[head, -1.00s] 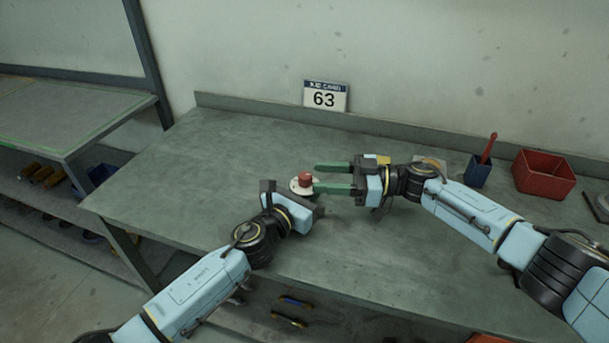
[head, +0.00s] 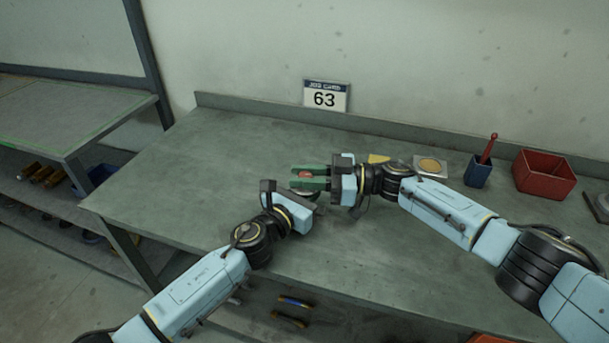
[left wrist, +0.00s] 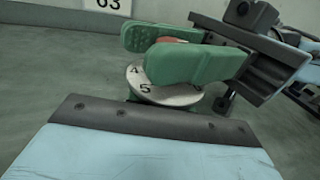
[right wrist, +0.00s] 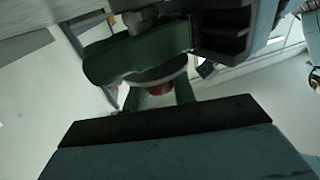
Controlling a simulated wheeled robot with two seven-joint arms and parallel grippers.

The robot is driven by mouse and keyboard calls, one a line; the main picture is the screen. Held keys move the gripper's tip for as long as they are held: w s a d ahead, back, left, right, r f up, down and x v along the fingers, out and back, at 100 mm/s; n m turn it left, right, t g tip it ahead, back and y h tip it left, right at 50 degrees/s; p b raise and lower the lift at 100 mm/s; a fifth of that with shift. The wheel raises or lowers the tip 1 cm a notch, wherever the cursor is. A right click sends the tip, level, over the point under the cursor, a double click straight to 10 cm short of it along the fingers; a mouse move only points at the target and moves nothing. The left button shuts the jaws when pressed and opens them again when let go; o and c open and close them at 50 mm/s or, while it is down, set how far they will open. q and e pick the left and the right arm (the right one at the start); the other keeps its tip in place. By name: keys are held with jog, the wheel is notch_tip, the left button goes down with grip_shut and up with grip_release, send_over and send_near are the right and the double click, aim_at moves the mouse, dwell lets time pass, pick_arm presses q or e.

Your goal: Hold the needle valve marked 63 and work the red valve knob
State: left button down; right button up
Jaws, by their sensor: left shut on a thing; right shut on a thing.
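The red valve knob (head: 305,175) shows between the green fingers of my right gripper (head: 308,179), which is shut on it from the right. In the left wrist view, a white dial (left wrist: 165,90) with the figures 4 and 5 sits under the knob (left wrist: 172,41). My left gripper (head: 288,205) is low at the valve's near side and shut on the valve body; its fingers are mostly hidden. In the right wrist view, the red knob (right wrist: 160,89) shows under the dial rim. A card marked 63 (head: 325,97) stands at the back of the bench.
On the bench (head: 200,170), a square plate with a yellowish disc (head: 431,166), a blue cup with a red tool (head: 479,170) and a red bin (head: 544,175) stand right. The left half of the bench is clear. A shelf unit (head: 60,110) stands left.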

jog(key=shift+m+t, duration=0.3)
jog(key=shift+t, duration=0.2)
jog(key=shift+c, duration=0.3)
jog(key=shift+m+t+h, duration=0.9)
jog(key=shift+m+t, duration=1)
jog(key=shift+t, duration=0.9)
jog(key=o, duration=1)
jog(key=v, duration=1.2)
